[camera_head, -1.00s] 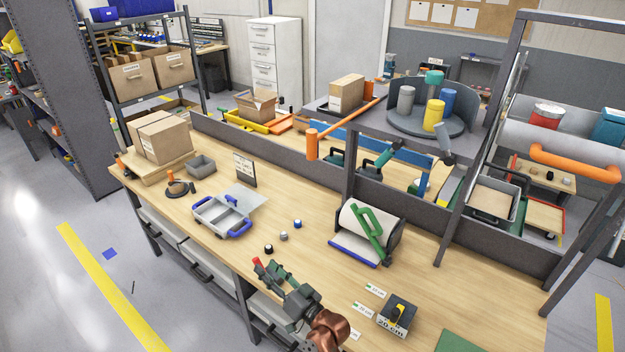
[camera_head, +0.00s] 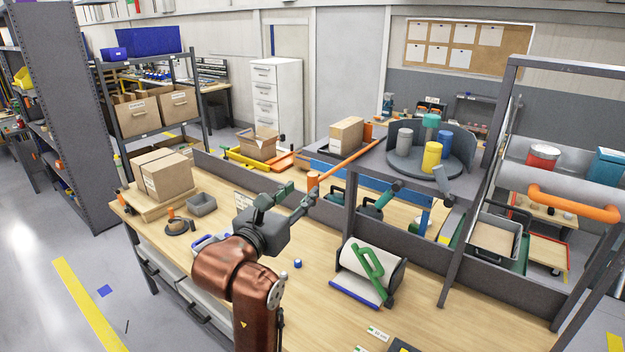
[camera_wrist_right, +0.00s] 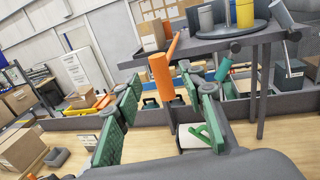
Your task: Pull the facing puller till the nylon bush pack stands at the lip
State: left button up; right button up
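The facing puller (camera_head: 346,161) is a long orange bar on the raised grey shelf, with a thick orange grip (camera_head: 313,182) hanging past the front lip. Its far end stands up beside a cardboard box (camera_head: 346,132), which seems to be the nylon bush pack, back from the lip (camera_head: 368,169). My right gripper (camera_head: 298,192) is open close to the grip. In the right wrist view the grip (camera_wrist_right: 161,78) shows between the spread green-padded fingers (camera_wrist_right: 158,88); I see no clamping, and cannot tell whether they touch. My left gripper is out of view.
A round turntable (camera_head: 430,160) with coloured cylinders stands on the shelf, right of the box. A grey upright panel (camera_head: 420,224) runs behind the bench. A green-handled roll holder (camera_head: 368,272) stands below the shelf. Boxes (camera_head: 166,177) sit at the bench's left end.

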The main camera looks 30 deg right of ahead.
aim_at(310, 181)
jog(key=p+x, duration=0.2)
jog(key=x, duration=0.4)
jog(key=shift+w+d, duration=0.3)
jog(key=shift+w+d+f, duration=0.1)
jog(key=shift+w+d, duration=0.15)
jog(key=shift+d, duration=0.1)
grip_shut()
